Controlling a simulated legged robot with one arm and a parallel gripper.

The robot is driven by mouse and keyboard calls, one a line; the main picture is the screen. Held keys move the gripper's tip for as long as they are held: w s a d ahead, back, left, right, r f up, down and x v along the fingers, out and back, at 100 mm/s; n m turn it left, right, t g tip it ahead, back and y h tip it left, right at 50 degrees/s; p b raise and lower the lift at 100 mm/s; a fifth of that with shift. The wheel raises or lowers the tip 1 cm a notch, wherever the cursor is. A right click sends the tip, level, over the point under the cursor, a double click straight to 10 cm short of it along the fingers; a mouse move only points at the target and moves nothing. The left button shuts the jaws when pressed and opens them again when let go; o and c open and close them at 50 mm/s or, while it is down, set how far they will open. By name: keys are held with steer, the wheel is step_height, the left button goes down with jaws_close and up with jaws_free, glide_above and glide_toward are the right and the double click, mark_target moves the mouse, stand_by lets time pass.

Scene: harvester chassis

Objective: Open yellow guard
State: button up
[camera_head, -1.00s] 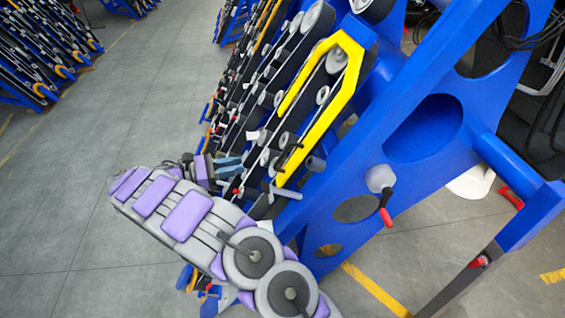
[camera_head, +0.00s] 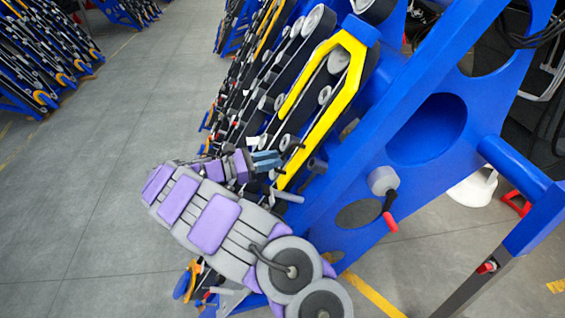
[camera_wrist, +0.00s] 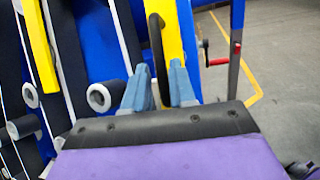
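The yellow guard (camera_head: 322,127) is a bent yellow frame over belts and rollers on the blue chassis, and its lower end is beside my gripper (camera_head: 275,161). In the wrist view the yellow guard (camera_wrist: 181,35) runs upright behind the fingers. A dark curved handle (camera_wrist: 156,45) stands in front of it. My gripper (camera_wrist: 158,70) shows two blue fingers spread apart, with the handle's lower part between them in the picture. I cannot tell whether either finger touches the handle.
The blue chassis plate (camera_head: 350,170) with large holes stands to the right of my arm. A red-handled crank (camera_head: 388,200) sticks out from it. Grey rollers (camera_wrist: 99,97) are left of the fingers. Open grey floor (camera_head: 120,110) lies to the left.

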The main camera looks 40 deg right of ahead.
mark_target(283, 157)
steer(key=shift+b+x, duration=0.55)
steer(key=shift+x, duration=1.55)
steer(key=shift+w, duration=0.1)
steer(key=shift+c, duration=0.2)
steer(key=shift+a, duration=0.1)
jaws_close()
